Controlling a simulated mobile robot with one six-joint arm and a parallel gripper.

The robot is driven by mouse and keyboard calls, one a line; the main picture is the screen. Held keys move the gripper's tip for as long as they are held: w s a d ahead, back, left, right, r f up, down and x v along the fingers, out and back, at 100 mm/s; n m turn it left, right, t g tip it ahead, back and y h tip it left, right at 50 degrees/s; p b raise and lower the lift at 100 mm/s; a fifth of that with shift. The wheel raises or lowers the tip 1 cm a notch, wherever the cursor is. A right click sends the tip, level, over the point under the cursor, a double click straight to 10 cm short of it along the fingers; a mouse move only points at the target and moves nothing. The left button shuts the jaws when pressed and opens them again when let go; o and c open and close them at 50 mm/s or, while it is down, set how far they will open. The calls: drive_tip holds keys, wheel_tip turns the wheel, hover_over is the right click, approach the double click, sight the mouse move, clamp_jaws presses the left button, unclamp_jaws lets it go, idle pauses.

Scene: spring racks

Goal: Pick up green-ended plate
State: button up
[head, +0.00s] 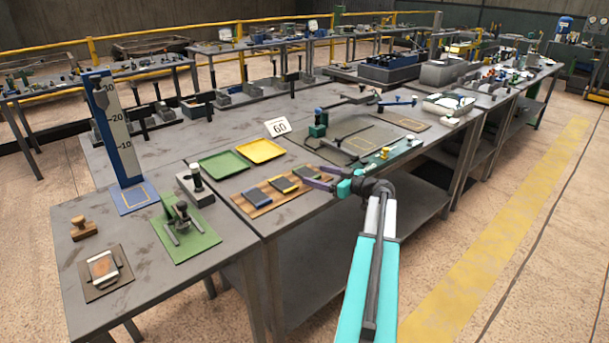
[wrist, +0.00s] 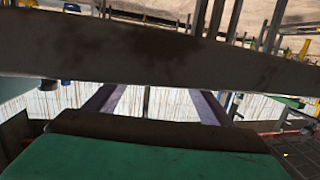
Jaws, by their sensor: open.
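Several small dark plates lie in a row on a brown wooden rack (head: 261,207) on the table. The left plate (head: 257,198) looks blue and the middle one (head: 284,185) has yellow on it. The right plate (head: 306,171) looks greenish, though it is small and partly beside my fingers. My gripper (head: 309,175) is open at the right end of the rack, next to this plate. The purple fingers also show in the wrist view (wrist: 152,103), spread apart with nothing clearly between them. Whether they touch the plate cannot be told.
A green tray (head: 224,164) and a yellow tray (head: 261,150) lie behind the rack, with a sign marked 60 (head: 277,127) beyond. A tall blue scale (head: 118,135) stands at the left. A dark band (wrist: 150,55) crosses the wrist view.

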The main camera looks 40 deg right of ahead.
sight(306, 172)
drive_tip(key=shift+p+x, duration=0.3)
drive_tip(key=shift+x, duration=1.35)
clamp_jaws()
drive_tip(key=shift+r, duration=0.2)
drive_tip(key=shift+r+b, duration=0.45)
drive_tip(key=shift+r, duration=0.65)
drive_tip(key=s+a+r+b, duration=0.1)
drive_tip(key=s+a, duration=0.1)
drive_tip(key=s, duration=0.5)
drive_tip(key=s+a+r+b, duration=0.1)
drive_tip(key=s+a+b, duration=0.1)
drive_tip(key=s, duration=0.6)
drive_tip(key=shift+s+a+r, duration=0.2)
drive_tip(key=shift+a+r, duration=0.05)
